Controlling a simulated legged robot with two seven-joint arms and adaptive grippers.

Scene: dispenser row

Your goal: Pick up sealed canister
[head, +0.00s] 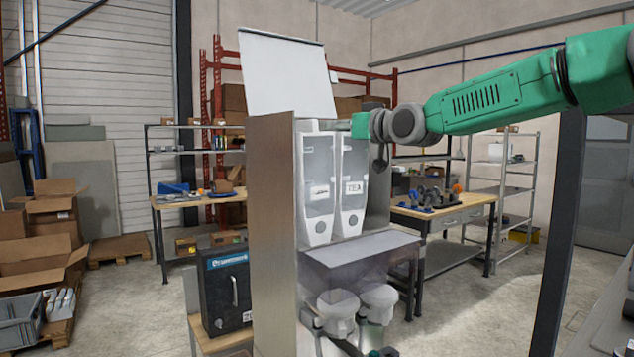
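Two tall pale canisters stand side by side in the upper part of an open dispenser cabinet. The right canister (352,185) carries a TEA label; the left canister (318,185) has a label too small to read. I cannot tell which of them is sealed. My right gripper (379,160) hangs by the upper right of the TEA canister, its dark fingers pointing down. Whether it touches the canister, and whether its fingers are apart, I cannot tell. My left gripper does not show clearly anywhere.
The cabinet (273,230) has its white lid (287,75) raised. Below the canisters are a grey shelf (360,246) and two white rounded units (338,312). A black case (226,290) stands to the left. A dark post (560,240) rises at the right.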

